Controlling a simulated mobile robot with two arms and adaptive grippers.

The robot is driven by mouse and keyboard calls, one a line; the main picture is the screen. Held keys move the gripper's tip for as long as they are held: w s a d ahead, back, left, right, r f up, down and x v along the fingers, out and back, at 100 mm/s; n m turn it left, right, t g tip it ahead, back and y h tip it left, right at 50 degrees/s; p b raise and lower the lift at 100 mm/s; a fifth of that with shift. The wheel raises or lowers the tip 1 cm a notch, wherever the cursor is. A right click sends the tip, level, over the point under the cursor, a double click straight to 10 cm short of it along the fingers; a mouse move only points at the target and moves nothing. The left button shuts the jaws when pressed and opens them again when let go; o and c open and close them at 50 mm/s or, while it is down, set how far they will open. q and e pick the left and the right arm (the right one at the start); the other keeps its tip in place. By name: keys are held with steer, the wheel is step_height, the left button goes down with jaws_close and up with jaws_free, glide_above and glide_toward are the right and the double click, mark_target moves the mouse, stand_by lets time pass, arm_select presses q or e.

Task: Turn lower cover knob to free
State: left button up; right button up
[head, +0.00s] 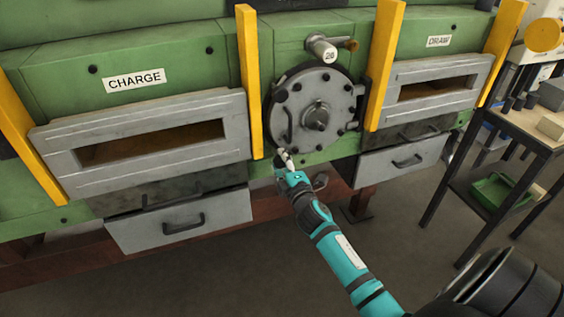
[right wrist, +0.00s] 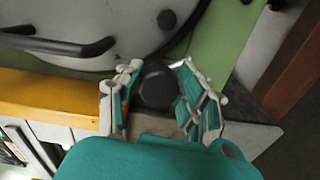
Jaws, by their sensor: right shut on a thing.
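The round grey cover (head: 338,88) with dark bolts and a central hub is on the green furnace front between two yellow posts. It fills the upper left of the right wrist view (right wrist: 135,28). The dark lower cover knob (right wrist: 157,84) sits between the fingers of my right gripper (right wrist: 155,95), just off the cover's rim. In the head view my right gripper (head: 286,158) is at the cover's lower left edge and hides the knob. The gripper is shut on the knob. My left gripper is in neither view.
A black bar handle (right wrist: 65,45) on the cover is close to my right gripper. A yellow post (head: 249,85) stands just left of the cover. The CHARGE door (head: 70,165) and DRAW door (head: 475,72) flank it. A shelf table (head: 525,130) stands at right.

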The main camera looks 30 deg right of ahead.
steer(key=o, duration=0.9)
steer(key=shift+r, duration=0.15)
steer(key=shift+o, duration=1.3)
steer(key=shift+w, duration=0.1)
steer(key=shift+s+a+f, duration=0.1)
steer(key=shift+s+f, duration=0.1)
steer(key=shift+s, duration=0.35)
steer(key=v, duration=1.1)
